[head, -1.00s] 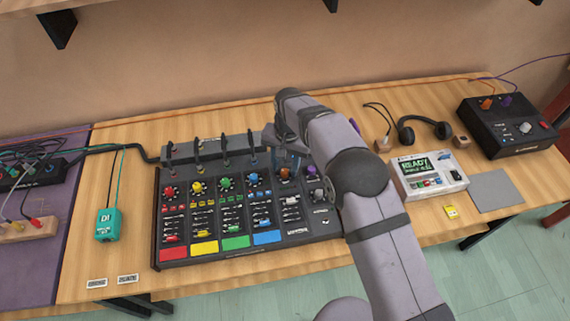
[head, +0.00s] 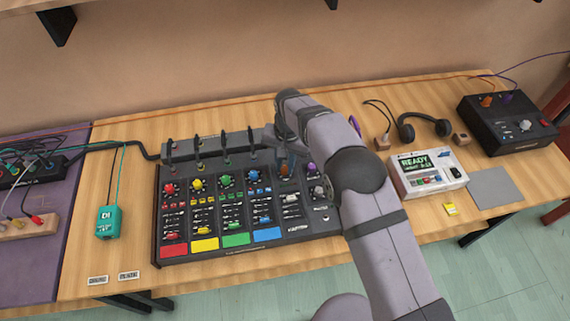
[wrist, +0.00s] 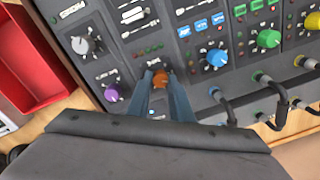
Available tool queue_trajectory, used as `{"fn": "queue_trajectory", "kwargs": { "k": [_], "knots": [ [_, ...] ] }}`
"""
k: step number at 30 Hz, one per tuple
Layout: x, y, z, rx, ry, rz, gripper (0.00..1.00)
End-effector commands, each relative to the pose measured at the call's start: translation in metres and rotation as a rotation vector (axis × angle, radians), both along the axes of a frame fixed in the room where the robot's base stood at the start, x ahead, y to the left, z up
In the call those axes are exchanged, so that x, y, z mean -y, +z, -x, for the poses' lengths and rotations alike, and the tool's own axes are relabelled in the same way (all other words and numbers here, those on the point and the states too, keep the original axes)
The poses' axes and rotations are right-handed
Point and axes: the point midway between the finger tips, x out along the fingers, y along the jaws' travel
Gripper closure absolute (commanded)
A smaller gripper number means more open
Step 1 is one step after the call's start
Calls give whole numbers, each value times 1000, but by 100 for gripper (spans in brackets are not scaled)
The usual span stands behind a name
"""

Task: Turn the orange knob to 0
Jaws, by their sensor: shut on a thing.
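The orange knob (wrist: 160,79) is on the black mixer panel, between the purple knob (wrist: 112,93) and the blue knob (wrist: 217,57) in the wrist view. My gripper (wrist: 160,76) is shut on the orange knob, one finger on each side of it. The knob's pointer and scale marks are too small or covered to read. In the head view the gripper (head: 285,160) is over the upper right part of the mixer (head: 165,225), and the orange knob shows only as a small brownish patch.
Red, yellow and green knobs, faders and coloured pads fill the mixer's left side. Cables plug in along its back edge. A grey knob (wrist: 83,45) is near the purple one. A white recorder box (head: 428,172), headphones (head: 424,128) and a black box (head: 508,125) stand to the right.

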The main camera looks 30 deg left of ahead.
Motion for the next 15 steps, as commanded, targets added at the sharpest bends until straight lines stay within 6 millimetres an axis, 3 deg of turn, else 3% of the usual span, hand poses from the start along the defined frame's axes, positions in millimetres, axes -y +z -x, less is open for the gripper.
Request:
{"fn": "queue_trajectory", "kwargs": {
  "k": [15],
  "knots": [
    [-1, -1, -1, 0, 361, -2, 100]
  ]
}}
